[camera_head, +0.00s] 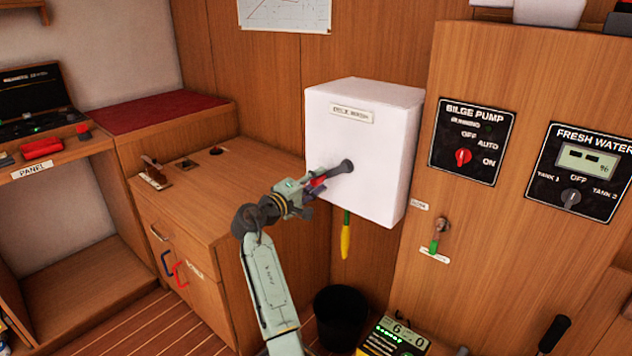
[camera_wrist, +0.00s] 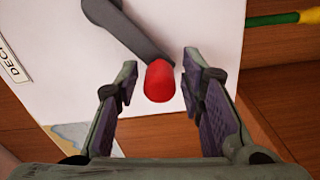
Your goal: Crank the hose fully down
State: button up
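A white box (camera_head: 365,150) hangs on the wood wall, with a label on its front that is hard to read. A dark crank arm (camera_head: 341,168) sticks out from its front and ends in a red knob (camera_head: 318,181). A green hose with a yellow end (camera_head: 345,242) hangs below the box; it also shows in the wrist view (camera_wrist: 284,18). My gripper (camera_head: 308,188) is at the knob. In the wrist view its fingers (camera_wrist: 160,64) are apart, with the red knob (camera_wrist: 159,82) between them. I see gaps on both sides, so it is not gripped.
A wooden cabinet top (camera_head: 215,195) lies left of my arm. A black bin (camera_head: 340,318) stands on the floor below the box, beside a device with a lit display (camera_head: 396,336). A wood panel with bilge pump (camera_head: 471,142) and fresh water controls (camera_head: 582,172) stands to the right.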

jog(key=shift+o, duration=0.2)
jog(key=v, duration=1.2)
